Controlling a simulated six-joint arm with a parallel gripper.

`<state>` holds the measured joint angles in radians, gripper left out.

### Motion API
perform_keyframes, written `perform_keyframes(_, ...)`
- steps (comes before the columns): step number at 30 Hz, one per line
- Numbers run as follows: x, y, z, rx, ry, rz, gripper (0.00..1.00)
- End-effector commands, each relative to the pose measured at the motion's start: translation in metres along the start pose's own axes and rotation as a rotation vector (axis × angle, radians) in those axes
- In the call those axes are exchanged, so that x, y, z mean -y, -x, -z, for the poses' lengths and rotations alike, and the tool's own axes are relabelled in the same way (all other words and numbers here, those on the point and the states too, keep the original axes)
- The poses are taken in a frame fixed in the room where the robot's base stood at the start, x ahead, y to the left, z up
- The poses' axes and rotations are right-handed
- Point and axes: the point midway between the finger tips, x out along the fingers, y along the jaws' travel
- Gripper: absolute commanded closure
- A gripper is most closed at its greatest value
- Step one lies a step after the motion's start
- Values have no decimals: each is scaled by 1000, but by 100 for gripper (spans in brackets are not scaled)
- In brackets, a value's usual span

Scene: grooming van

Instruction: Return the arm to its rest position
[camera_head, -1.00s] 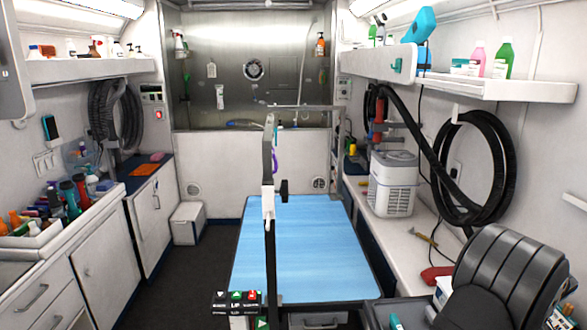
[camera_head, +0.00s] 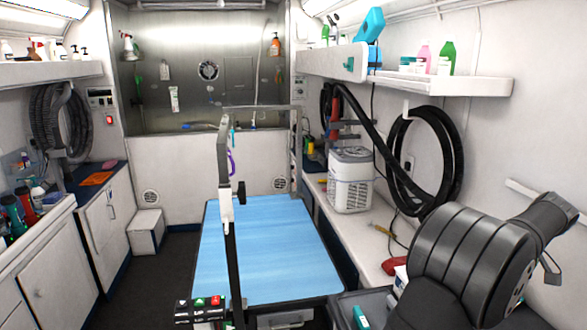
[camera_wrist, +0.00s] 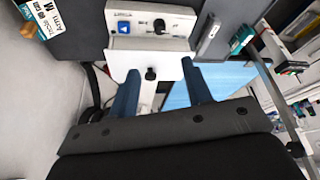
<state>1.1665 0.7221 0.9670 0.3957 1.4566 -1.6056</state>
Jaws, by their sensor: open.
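My arm (camera_head: 465,265) stands at the lower right of the head view, its dark grey links bent up and to the right beside the right counter. My gripper (camera_wrist: 160,68) shows in the wrist view as two blue fingers set wide apart, with nothing held between them. Beyond the fingers is a white box (camera_wrist: 150,43) with a blue button and black knobs. I cannot tell whether the fingers touch it. In the head view the fingers cannot be made out.
The blue grooming table (camera_head: 265,250) is bare in the middle, with a dark upright post (camera_head: 228,210) at its left. A white ribbed appliance (camera_head: 350,182) stands on the right counter (camera_head: 368,238). A black hose coil (camera_head: 455,165) hangs on the right wall, close behind my arm.

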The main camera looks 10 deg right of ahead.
Motion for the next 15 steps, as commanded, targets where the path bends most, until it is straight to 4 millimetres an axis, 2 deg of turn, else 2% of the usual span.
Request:
perform_keyframes(1, 0, 11, 0, 0, 0, -4, 55)
perform_keyframes(2, 0, 8, 0, 0, 0, 1, 55)
perform_keyframes(3, 1, -5, 0, 0, -1, 6, 55)
perform_keyframes(15, 1, -86, 0, 1, 0, 5, 55)
